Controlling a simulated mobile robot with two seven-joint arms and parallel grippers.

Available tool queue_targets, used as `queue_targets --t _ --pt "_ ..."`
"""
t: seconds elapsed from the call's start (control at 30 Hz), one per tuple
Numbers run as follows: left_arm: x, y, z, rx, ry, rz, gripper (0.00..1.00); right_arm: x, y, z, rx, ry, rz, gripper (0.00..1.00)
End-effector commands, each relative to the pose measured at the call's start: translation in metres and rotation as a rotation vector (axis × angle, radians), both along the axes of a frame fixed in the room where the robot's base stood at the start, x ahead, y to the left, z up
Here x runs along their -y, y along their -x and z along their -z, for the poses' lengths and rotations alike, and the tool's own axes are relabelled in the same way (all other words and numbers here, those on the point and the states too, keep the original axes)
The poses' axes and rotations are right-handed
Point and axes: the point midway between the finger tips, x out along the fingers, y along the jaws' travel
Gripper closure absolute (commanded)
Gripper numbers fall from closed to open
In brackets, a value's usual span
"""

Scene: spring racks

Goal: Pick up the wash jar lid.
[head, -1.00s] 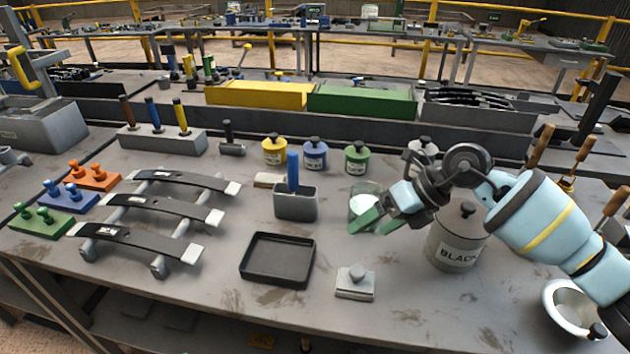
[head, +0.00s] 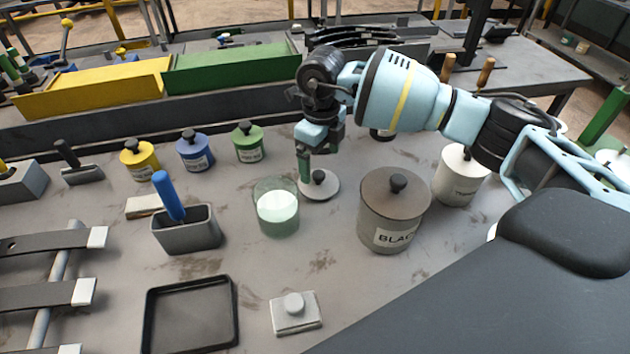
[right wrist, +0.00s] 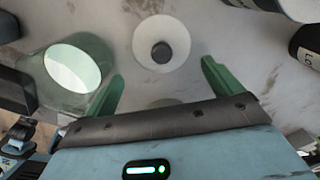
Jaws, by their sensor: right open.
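The wash jar lid, a pale round disc (head: 330,192) with a dark knob, lies on the bench just right of an open glass jar (head: 277,212) holding pale liquid. My right gripper (head: 305,172) points down over the lid with its green fingers close to the knob. In the right wrist view the lid (right wrist: 178,36) lies ahead of the open, empty fingers (right wrist: 162,72), centred between them. The glass jar (right wrist: 90,62) is beside the left finger there. I cannot tell whether a finger touches the lid. My left gripper is not in view.
A large grey pot labelled BLACK (head: 393,212) stands right of the lid, with a white pot (head: 461,176) behind it. Yellow, blue and green jars (head: 248,142) stand at the back left. A black tray (head: 190,315) and a small knobbed block (head: 296,314) are in front.

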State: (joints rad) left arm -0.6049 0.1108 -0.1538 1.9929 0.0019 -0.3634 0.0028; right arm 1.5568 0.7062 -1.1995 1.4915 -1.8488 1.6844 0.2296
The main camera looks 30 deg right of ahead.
Motion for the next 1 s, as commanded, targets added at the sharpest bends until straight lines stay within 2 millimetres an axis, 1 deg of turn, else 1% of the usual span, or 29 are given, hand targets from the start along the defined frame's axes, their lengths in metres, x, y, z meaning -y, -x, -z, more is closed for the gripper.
queue_targets --t 0.1,0.17,0.37,0.7,0.8,1.0 --pt "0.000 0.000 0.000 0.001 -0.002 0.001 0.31 0.000 0.000 0.013 -0.002 0.000 -0.001 0.08" --pt "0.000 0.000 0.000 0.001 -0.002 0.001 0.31 0.000 0.000 0.019 -0.003 -0.001 -0.001 0.08" --pt "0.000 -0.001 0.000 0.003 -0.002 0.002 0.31 0.000 0.000 0.024 -0.002 -0.001 -0.002 0.08" --pt "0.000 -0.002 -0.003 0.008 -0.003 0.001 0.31 0.003 -0.004 0.066 -0.002 -0.002 -0.002 0.08" --pt "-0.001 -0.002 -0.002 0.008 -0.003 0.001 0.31 0.003 -0.004 0.071 -0.001 -0.003 -0.002 0.08" --pt "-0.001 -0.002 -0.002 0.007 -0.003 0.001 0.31 0.004 -0.004 0.072 0.000 -0.002 -0.002 0.08"
